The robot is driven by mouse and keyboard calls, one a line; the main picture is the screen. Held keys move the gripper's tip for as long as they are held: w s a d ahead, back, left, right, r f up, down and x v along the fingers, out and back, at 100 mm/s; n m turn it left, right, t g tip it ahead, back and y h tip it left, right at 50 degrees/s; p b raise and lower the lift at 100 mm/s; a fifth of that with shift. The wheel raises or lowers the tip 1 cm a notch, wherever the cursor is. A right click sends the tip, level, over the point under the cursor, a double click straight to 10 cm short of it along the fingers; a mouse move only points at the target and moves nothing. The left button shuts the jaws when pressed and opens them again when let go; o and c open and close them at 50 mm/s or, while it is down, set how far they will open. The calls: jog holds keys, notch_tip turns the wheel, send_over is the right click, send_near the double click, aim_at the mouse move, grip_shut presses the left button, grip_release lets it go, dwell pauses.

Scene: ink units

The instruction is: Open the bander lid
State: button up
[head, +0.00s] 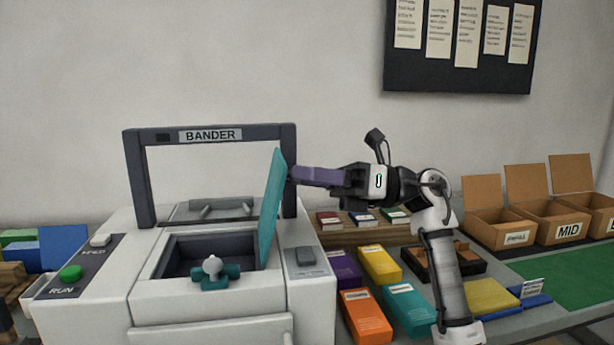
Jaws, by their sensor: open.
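The bander (215,320) is a pale machine with a dark arch labelled BANDER. Its teal lid (272,215) stands steeply, almost upright, at the right side of the opening, leaning a little right at the top. The dark recess (205,252) beneath is uncovered. A teal piece with a pale ball knob (212,268) sits at the recess's front edge. My gripper (294,173), with purple fingers, reaches in from the right, its tips at the lid's upper right face. It is open and holds nothing visible; whether it touches the lid, I cannot tell.
The arch's right post (289,140) stands close to my fingertips. A green RUN button (70,272) is on the bander's left. Several coloured boxes, such as an orange one (365,317), lie right of the bander. Open cardboard boxes (558,230) stand far right.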

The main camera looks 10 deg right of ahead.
jog(key=shift+d, duration=0.1)
jog(key=d+f, duration=0.2)
jog(key=d, duration=1.1)
jog(key=shift+d+f+b, duration=0.2)
jog(key=shift+f+b, duration=0.1)
jog(key=shift+b, duration=0.1)
jog(key=shift+s+f, duration=0.1)
